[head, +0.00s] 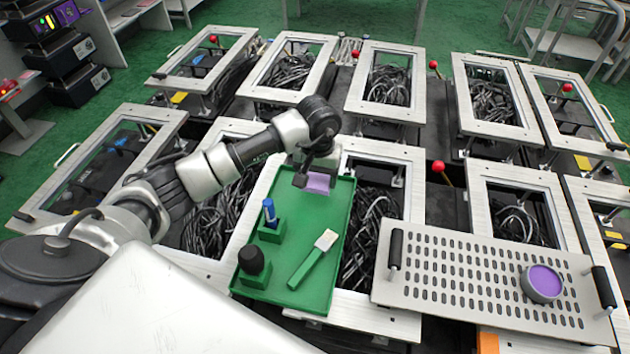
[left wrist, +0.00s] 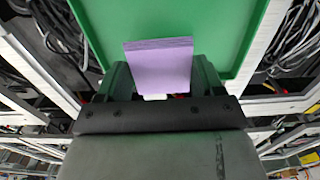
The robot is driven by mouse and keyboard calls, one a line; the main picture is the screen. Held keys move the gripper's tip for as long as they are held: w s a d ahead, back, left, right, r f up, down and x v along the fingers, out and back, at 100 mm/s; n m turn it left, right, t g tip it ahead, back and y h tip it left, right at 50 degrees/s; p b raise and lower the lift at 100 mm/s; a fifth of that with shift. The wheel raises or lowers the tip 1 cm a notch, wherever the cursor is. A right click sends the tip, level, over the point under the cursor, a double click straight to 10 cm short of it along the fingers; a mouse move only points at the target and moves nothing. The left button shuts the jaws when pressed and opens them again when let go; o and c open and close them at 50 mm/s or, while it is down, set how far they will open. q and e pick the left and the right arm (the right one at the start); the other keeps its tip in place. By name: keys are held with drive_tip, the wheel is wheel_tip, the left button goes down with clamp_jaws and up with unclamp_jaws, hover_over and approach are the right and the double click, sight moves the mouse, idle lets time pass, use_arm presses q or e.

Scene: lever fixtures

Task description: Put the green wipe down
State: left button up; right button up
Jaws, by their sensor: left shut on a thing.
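My left gripper (head: 316,172) is over the far end of the green tray (head: 335,235), shut on a flat purple pad (head: 319,182). The pad also shows between the fingers in the left wrist view (left wrist: 158,66), with the tray's green floor beyond it. I cannot tell whether the pad touches the tray. No separate green wipe shows. My right gripper is not in view.
The tray holds a blue marker (head: 269,212) in a green stand, a black knob-like item (head: 252,260) and a green-handled brush (head: 314,260). A perforated plate (head: 450,275) at right carries a purple-topped round tin (head: 542,283). Framed cable openings surround the tray.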

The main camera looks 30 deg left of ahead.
sight(315, 196)
use_arm(q)
drive_tip(key=shift+s+a+f, duration=0.2)
drive_tip(key=shift+f, duration=0.3)
wheel_tip(315, 196, down, 2)
drive_tip(key=shift+f+p, duration=0.25)
drive_tip(key=shift+p, duration=0.6)
drive_tip(key=shift+f, duration=0.5)
drive_tip(key=shift+w+f, duration=0.1)
drive_tip(key=o, duration=0.8)
